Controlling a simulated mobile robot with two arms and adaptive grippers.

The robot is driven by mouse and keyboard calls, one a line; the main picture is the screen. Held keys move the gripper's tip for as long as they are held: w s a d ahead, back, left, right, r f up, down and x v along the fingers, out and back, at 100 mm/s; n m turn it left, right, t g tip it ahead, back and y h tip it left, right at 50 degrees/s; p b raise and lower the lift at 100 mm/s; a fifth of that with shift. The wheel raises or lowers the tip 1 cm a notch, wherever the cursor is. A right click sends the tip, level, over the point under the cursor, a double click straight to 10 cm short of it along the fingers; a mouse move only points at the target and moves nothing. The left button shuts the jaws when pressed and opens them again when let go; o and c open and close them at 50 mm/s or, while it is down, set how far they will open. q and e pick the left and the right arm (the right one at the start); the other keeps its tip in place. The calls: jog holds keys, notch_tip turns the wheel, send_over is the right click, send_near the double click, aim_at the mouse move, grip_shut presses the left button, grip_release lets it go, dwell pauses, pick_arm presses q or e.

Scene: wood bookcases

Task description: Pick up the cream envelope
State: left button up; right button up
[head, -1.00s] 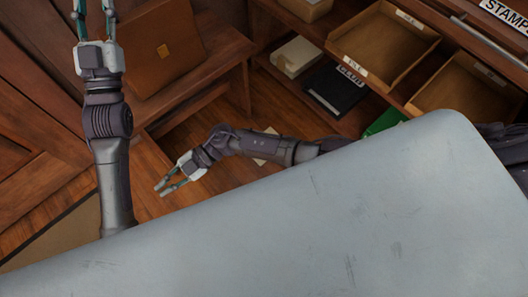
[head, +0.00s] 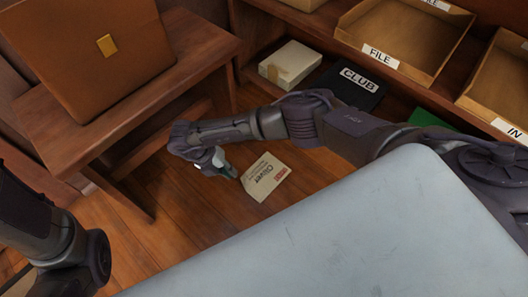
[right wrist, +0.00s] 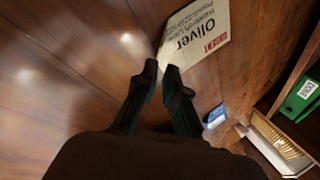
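The cream envelope (head: 265,178) shows by the wooden floor, its printed face up, with "Oliver" and a red mark on it. It also shows at the top of the right wrist view (right wrist: 198,32). My right gripper (head: 234,175) is at the envelope's left corner, pointing down. In the right wrist view its dark fingertips (right wrist: 162,70) are close together with a narrow gap, at the envelope's near edge. I cannot tell whether they pinch the envelope or whether it is lifted. My left gripper is outside the head view; only part of that arm shows at lower left.
A wooden bench (head: 185,55) with a brown leather case (head: 85,45) stands at left. A bookcase at upper right holds a pale box (head: 290,66), a black "CLUB" item (head: 348,88) and a "FILE" tray (head: 380,57). A small blue object (right wrist: 214,116) lies right of my fingers.

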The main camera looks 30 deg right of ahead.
aim_at(243, 184)
jog(key=b+x, duration=0.1)
jog(key=x, duration=0.2)
jog(key=b+x, duration=0.5)
jog(key=shift+s+a+f, duration=0.1)
jog(key=shift+a+f, duration=0.05)
jog(key=shift+f, duration=0.05)
jog(key=shift+r, duration=0.1)
jog(key=shift+c, duration=0.2)
grip_shut()
jog(key=shift+r+p, duration=0.15)
jog(key=shift+p, duration=0.15)
